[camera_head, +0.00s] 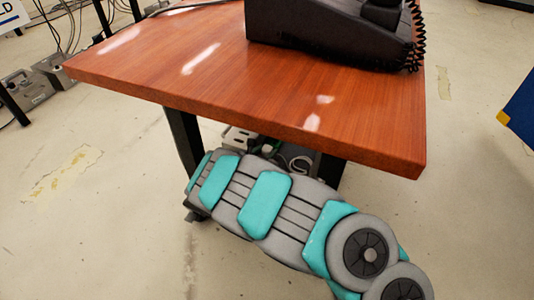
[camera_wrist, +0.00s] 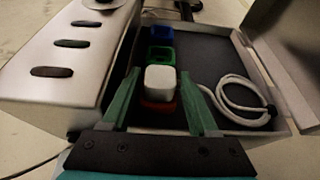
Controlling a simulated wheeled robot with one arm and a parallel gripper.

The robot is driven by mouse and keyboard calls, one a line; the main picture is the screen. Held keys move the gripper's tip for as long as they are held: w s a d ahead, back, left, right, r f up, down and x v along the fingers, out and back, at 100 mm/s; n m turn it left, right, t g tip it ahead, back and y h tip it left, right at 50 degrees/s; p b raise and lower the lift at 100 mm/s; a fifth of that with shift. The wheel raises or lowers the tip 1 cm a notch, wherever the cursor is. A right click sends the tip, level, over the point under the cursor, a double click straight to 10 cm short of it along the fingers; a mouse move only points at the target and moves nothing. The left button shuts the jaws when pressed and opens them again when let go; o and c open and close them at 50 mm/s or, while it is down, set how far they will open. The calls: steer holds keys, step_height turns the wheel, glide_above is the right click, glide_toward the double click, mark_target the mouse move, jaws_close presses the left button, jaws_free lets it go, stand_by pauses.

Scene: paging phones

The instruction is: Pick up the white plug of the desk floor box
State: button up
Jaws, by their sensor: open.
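The white plug (camera_wrist: 160,82) stands in the open desk floor box (camera_wrist: 228,132), at a red socket (camera_wrist: 158,106). My gripper (camera_wrist: 159,73) is open, with one green finger on each side of the plug. Gaps show between the fingers and the plug, so it is not gripped. In the head view the floor box (camera_head: 237,136) is mostly hidden under the desk and behind my arm. The plug and my gripper cannot be made out there.
A green socket (camera_wrist: 160,54) and a blue socket (camera_wrist: 162,32) lie beyond the plug. A coiled white cable (camera_wrist: 222,98) lies right of my right finger. The box's metal walls and raised lid (camera_wrist: 290,40) bound the space. The wooden desk (camera_head: 250,85) stands above, carrying a black phone (camera_head: 320,28).

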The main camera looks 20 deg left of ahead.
jaws_close()
stand_by(0.3)
steer(key=shift+r, duration=0.1)
